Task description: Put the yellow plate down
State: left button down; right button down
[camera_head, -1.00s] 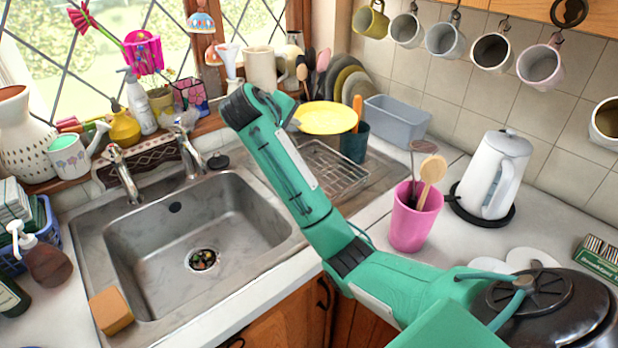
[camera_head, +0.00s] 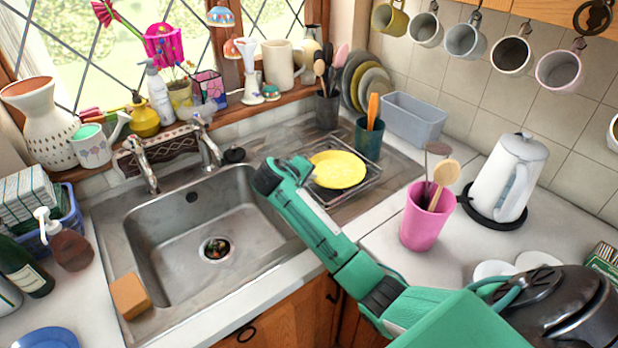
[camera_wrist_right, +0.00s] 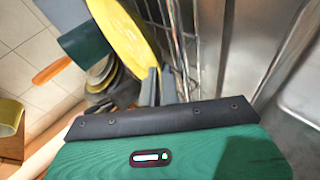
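The yellow plate (camera_head: 340,169) lies roughly flat at the wire dish rack (camera_head: 368,189) on the drainer right of the sink. Whether its whole underside rests on the wires is hard to tell. My right gripper (camera_head: 307,172) is at the plate's near left edge. The right wrist view shows the plate (camera_wrist_right: 128,32) seen obliquely, with its rim at the grey fingers (camera_wrist_right: 160,84), which sit close together on it. The rack's wires (camera_wrist_right: 178,45) show right beside the plate there. My left gripper is not in view.
A dark green utensil cup (camera_head: 368,138) stands just behind the plate, with grey plates (camera_head: 357,80) and a grey-blue tub (camera_head: 413,118) beyond. A pink cup (camera_head: 425,222) and white kettle (camera_head: 508,178) stand to the right. The sink basin (camera_head: 205,225) is open at left.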

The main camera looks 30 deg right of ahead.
jog(key=shift+f, duration=0.25)
jog(key=shift+f, duration=0.3)
jog(key=c, duration=1.9)
grip_release()
jog(key=shift+s+a+f, duration=0.1)
jog(key=shift+c, duration=0.2)
jog(key=shift+f, duration=0.1)
